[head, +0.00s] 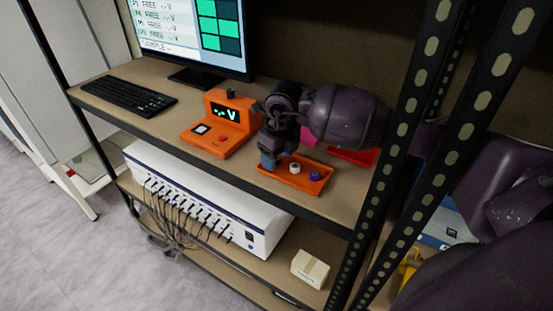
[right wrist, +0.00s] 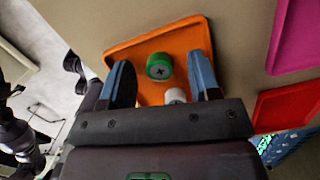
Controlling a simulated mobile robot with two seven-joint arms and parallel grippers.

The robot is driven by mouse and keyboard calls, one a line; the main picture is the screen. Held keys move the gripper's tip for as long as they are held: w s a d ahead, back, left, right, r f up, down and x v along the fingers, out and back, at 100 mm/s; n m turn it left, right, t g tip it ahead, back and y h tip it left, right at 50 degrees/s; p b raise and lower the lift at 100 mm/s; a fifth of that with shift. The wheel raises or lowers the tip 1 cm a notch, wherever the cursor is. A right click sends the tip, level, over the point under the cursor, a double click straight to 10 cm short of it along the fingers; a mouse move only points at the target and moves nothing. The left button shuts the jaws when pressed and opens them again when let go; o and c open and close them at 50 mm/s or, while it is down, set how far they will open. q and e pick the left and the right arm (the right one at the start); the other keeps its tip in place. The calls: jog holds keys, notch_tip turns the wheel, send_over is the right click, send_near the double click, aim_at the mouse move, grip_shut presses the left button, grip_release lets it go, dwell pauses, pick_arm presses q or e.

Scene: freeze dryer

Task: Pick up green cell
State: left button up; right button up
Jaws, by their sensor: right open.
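The green cell (right wrist: 159,67) shows in the right wrist view, round with a dark cross on its end, in the orange tray (right wrist: 150,42). It appears between the two blue fingers of my right gripper (head: 268,161), which is open with a gap on each side of the cell. In the head view the right gripper is over the left end of the orange tray (head: 284,184) and hides the green cell. A white cell (head: 294,168) and a purple cell (head: 314,175) are in the same tray, to the right. My left gripper is not in view.
An orange meter (head: 220,125) stands left of the tray, with a monitor (head: 190,35) and keyboard (head: 128,97) farther left. A red tray (head: 355,156) and a pink tray (head: 308,137) lie behind. A perforated black shelf post (head: 400,130) stands at right.

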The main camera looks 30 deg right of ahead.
jog(key=c, duration=1)
